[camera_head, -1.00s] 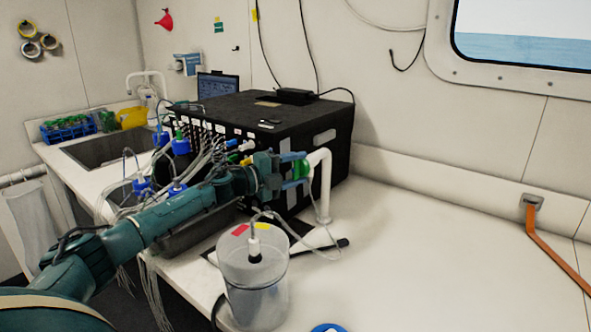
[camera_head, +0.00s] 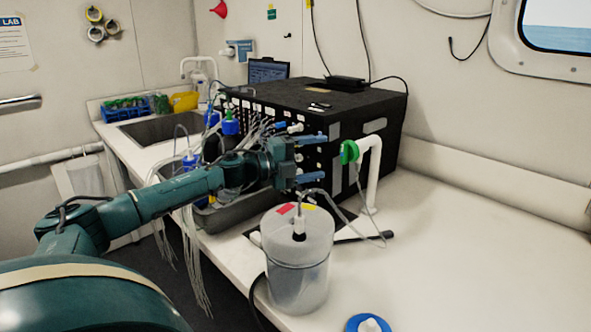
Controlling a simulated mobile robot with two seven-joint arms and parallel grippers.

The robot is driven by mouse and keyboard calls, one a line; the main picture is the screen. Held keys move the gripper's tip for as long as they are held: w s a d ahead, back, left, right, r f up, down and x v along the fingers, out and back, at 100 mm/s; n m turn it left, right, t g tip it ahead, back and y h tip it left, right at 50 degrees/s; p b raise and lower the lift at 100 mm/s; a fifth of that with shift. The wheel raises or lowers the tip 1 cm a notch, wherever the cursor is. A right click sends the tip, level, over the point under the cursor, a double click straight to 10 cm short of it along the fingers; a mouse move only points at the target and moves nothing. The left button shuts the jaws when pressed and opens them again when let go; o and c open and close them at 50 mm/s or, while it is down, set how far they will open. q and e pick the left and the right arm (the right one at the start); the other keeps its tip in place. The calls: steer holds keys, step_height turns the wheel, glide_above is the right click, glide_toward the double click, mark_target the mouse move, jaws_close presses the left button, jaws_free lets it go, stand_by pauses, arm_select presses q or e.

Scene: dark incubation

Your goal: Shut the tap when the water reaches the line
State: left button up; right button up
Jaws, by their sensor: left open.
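A white pipe tap (camera_head: 372,170) stands on the bench, with a green handle (camera_head: 349,152) at its upper left end. My left gripper (camera_head: 322,158) is open and empty. Its two blue fingers point right toward the green handle, with a gap between them and it. A translucent bucket (camera_head: 297,262) stands on the bench below, with a red and a yellow label near its rim and a thin tube running to its top. I cannot make out a water level or the line clearly. My right gripper is not in view.
A large black box (camera_head: 330,105) with many tubes and connectors stands behind the tap. A sink (camera_head: 160,127) and a blue rack (camera_head: 125,110) are at the left. A blue disc (camera_head: 367,323) lies at the front. The bench at right is clear.

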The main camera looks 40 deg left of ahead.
arm_select(q)
steer(key=b+v, duration=0.3)
steer(key=v, duration=0.2)
steer(key=shift+f, duration=0.1)
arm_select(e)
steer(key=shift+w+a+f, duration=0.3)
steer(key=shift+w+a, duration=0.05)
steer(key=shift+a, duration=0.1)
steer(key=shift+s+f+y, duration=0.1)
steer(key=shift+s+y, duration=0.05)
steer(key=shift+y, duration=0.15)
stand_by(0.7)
